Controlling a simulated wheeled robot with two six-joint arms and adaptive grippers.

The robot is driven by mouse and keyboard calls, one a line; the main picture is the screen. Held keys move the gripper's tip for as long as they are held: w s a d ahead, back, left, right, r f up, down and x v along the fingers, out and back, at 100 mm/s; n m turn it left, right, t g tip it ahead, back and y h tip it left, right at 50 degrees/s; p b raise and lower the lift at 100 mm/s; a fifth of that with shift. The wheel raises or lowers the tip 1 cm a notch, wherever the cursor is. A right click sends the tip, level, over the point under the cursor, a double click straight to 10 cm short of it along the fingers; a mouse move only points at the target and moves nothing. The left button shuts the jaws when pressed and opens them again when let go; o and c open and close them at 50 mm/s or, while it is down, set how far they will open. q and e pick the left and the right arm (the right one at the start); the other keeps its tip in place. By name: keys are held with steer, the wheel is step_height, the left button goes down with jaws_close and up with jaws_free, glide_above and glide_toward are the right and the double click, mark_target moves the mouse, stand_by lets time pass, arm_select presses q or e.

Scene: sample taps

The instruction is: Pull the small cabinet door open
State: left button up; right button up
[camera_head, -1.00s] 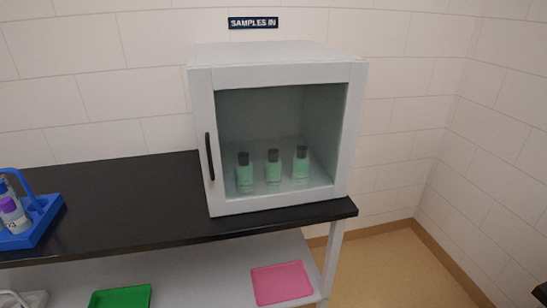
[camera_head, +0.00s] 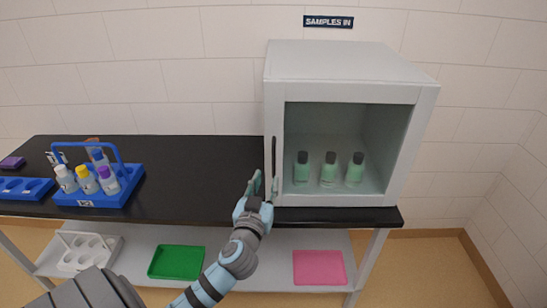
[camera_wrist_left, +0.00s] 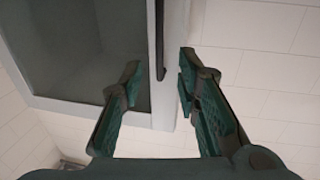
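The small white cabinet (camera_head: 350,58) stands on the right end of the black counter. Its framed door (camera_head: 345,95) with a see-through panel is shut. Several green bottles with dark caps, the middle one (camera_head: 328,170) among them, show behind it. The black upright door handle (camera_head: 274,155) is on the door's left side. My left gripper (camera_head: 264,184) is at the handle's lower end, in front of the door. In the left wrist view, its open fingers (camera_wrist_left: 158,70) lie on either side of the handle (camera_wrist_left: 160,38); contact is not visible. My right gripper is out of view.
A blue carrier (camera_head: 97,198) with several bottles stands left on the black counter (camera_head: 190,175), beside a blue rack (camera_head: 22,188). The counter between carrier and cabinet is clear. A green tray (camera_head: 176,262), a pink tray (camera_head: 320,267) and a white rack (camera_head: 85,250) are on the lower shelf.

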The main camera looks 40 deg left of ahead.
mark_target(274, 162)
arm_select(q)
steer(key=x, duration=1)
steer(key=shift+p, duration=0.3)
steer(key=shift+f, duration=0.1)
steer(key=shift+c, duration=0.6)
jaws_close()
